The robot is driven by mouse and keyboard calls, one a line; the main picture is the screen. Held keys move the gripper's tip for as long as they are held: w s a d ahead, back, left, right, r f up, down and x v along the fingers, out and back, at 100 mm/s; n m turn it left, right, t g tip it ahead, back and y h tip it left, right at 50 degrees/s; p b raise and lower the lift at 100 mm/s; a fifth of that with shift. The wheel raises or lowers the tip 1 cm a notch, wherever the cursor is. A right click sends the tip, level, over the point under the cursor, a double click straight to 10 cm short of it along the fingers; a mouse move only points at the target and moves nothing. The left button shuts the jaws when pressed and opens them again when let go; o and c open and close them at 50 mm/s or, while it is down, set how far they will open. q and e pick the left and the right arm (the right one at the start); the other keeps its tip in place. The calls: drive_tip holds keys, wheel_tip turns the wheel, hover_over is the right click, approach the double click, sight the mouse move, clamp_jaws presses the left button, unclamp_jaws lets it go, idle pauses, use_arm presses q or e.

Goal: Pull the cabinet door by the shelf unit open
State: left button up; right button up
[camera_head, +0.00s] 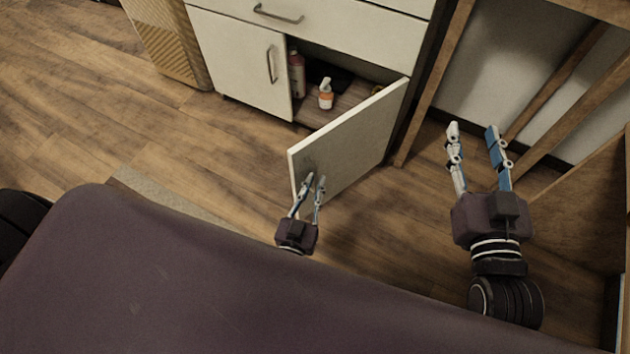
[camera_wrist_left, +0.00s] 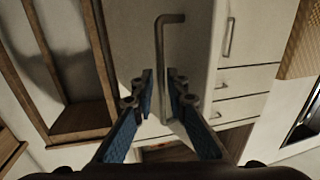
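The cream cabinet door (camera_head: 352,148) beside the wooden shelf unit stands wide open, swung out from its right side. In the left wrist view the door (camera_wrist_left: 190,50) carries a grey bar handle (camera_wrist_left: 161,65). My left gripper (camera_head: 313,180) is at the door's outer face near its free edge. In the left wrist view its fingers (camera_wrist_left: 160,75) are apart, with the handle between them and small gaps on both sides; contact cannot be told. In the head view the handle is hidden. My right gripper (camera_head: 471,130) is open and empty, right of the door.
The open compartment holds an orange-and-white bottle (camera_head: 326,95) and a reddish bottle (camera_head: 297,75). The neighbouring left door (camera_head: 240,65) and the drawer (camera_head: 320,25) above are shut. The wooden shelf unit (camera_head: 432,80) stands close at right. Wood floor (camera_head: 110,120) is clear at left.

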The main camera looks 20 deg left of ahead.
use_arm(q)
drive_tip(key=s, duration=1.1)
drive_tip(key=shift+d, duration=0.15)
drive_tip(key=shift+s, duration=0.1)
